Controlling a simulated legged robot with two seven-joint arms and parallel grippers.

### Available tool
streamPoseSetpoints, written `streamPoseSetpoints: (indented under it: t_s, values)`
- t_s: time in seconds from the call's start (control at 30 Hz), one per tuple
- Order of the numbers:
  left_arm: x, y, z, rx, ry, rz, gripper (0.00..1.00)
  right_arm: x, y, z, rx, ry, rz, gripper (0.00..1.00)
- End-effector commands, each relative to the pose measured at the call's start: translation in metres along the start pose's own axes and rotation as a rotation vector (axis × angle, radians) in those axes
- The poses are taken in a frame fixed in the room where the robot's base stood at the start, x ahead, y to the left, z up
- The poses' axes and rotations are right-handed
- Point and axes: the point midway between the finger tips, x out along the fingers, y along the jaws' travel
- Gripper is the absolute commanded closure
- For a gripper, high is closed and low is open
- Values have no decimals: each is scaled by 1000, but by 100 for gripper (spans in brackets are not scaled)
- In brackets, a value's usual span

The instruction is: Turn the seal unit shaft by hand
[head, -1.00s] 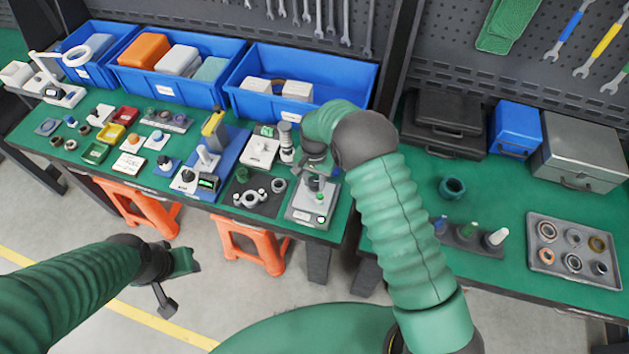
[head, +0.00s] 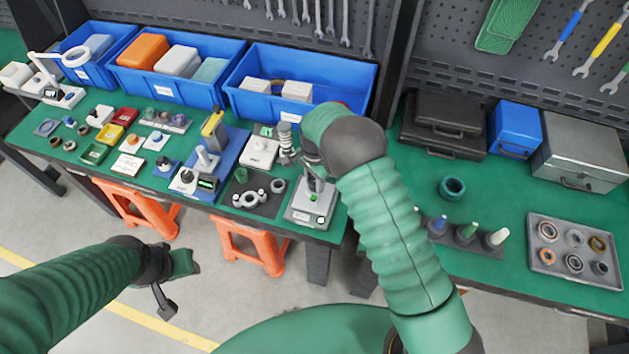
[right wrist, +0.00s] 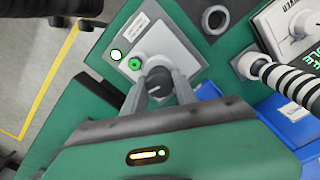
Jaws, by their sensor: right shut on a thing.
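The seal unit (head: 300,213) is a grey box with a green button, at the front edge of the left bench in the head view. It also shows in the right wrist view (right wrist: 168,40), with a green knob and a round white light or button on its face. My right gripper (right wrist: 158,90) points down at the unit and is shut on its dark shaft knob (right wrist: 157,80), one finger on each side. In the head view my right gripper (head: 315,184) is small and partly covered by its own wrist. My left gripper (head: 178,280) hangs in front of the bench, away from everything; its opening is unclear.
A dark mat (head: 262,207) with metal rings and a flange lies left of the unit. A striped cylinder (head: 285,140) stands behind it. Blue bins (head: 300,110) line the back. On the right bench are a bottle rack (head: 466,238) and a seal tray (head: 537,262).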

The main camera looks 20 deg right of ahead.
Motion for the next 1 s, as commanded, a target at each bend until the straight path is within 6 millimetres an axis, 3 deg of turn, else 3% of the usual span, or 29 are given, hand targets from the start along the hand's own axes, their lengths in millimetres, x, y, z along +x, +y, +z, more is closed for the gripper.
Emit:
streamPoseSetpoints:
  t_s: [0.5,1.0]
  values:
    - [0,0,0,0,0,0,59,0,-1,-1,171,2,-4,100]
    - [0,0,0,0,0,0,59,0,-1,0,196,2,-4,100]
